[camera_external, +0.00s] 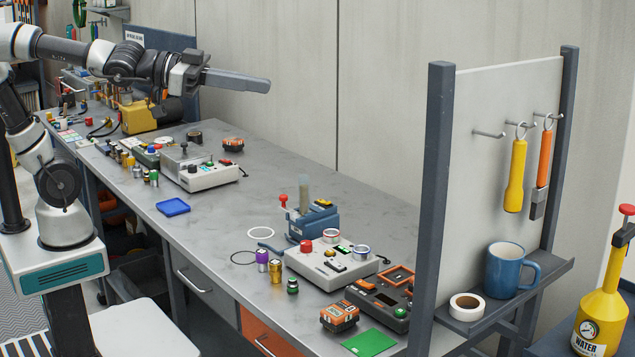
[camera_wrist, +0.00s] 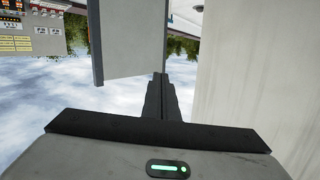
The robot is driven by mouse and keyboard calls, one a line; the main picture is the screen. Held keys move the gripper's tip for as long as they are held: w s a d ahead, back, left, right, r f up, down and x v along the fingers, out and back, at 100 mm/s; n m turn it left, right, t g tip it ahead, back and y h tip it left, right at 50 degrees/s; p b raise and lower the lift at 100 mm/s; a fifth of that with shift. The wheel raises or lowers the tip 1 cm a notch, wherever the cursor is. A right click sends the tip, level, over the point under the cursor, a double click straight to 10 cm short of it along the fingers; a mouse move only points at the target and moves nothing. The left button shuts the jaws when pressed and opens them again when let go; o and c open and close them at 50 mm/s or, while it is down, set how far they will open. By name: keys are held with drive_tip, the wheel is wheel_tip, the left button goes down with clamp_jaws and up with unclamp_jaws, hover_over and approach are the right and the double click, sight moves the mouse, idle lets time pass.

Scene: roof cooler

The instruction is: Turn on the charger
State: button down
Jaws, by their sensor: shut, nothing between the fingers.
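A dark grey device with an orange-framed recess (camera_external: 384,296), which looks like the charger, sits at the near right end of the grey workbench. Its small controls are too small to read. An orange and black battery pack (camera_external: 339,316) sits beside it on the left, and a similar pack (camera_external: 232,144) lies farther back. My gripper (camera_external: 267,86) is at the upper left, high above the bench and far from the charger, with its long fingers together and empty. The shut fingers also show in the wrist view (camera_wrist: 160,82). The charger is not visible there.
A light grey control box with a red button (camera_external: 330,262) and a blue fixture (camera_external: 314,222) stand behind the charger. A green card (camera_external: 369,342) lies in front. An upright panel (camera_external: 500,150) with a blue mug (camera_external: 511,270) on its shelf rises right. The bench's middle is mostly clear.

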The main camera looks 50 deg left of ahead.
drive_tip(key=s+d+r+m+g+h+b, duration=0.1)
drive_tip(key=s+d+r+g+h+b, duration=0.15)
drive_tip(key=s+d+h, duration=0.6)
drive_tip(key=w+d+f+n+t+y+b, duration=0.3)
drive_tip(key=w+f+n+t+y+b, duration=0.35)
drive_tip(key=w+f, duration=0.75)
drive_tip(key=w+a+f+n+y+b, duration=0.1)
drive_tip(key=a+f+n+y, duration=0.1)
drive_tip(key=f, duration=0.7)
drive_tip(key=w+a+f+n+y, duration=0.2)
drive_tip(key=f+y, duration=0.3)
drive_tip(key=f, duration=0.4)
drive_tip(key=w+a+f+n+y+b, duration=0.1)
drive_tip(key=w+f+n+y, duration=0.1)
drive_tip(key=f, duration=0.7)
drive_tip(key=shift+a+f+n+g+y+b, duration=0.35)
drive_tip(key=shift+a+f+n+y, duration=0.1)
drive_tip(key=shift+y, duration=0.75)
drive_tip(key=shift+w, duration=0.1)
